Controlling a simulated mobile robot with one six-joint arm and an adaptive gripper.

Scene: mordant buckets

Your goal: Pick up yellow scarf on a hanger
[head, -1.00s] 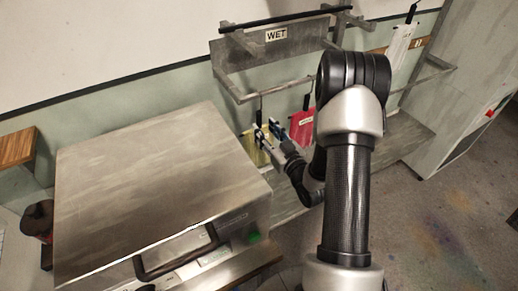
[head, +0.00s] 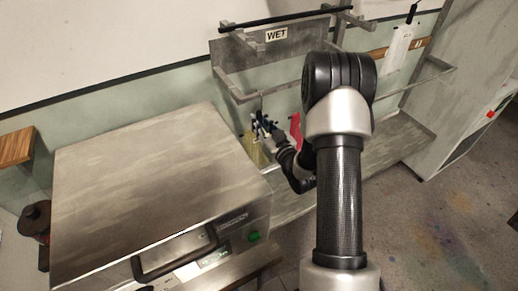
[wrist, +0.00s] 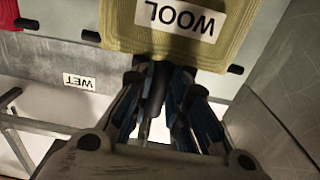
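The yellow scarf (wrist: 185,30) shows in the wrist view with a white WOOL label, upside down in the picture. In the head view the yellow scarf (head: 253,150) hangs below the rack's front bar, partly hidden behind my gripper. Its hanger has a dark stem (wrist: 155,88), which lies between my fingers in the wrist view. My gripper (head: 262,127) is at the top of the scarf, around the stem. The fingers (wrist: 160,95) are close to the stem on both sides, but I cannot tell whether they press on it.
A metal rack (head: 228,78) marked WET is above my gripper. A red cloth (head: 296,128) hangs close on the right, partly behind my arm. A white tagged piece (head: 398,48) hangs farther right. A large metal machine (head: 150,185) with a black handle stands left.

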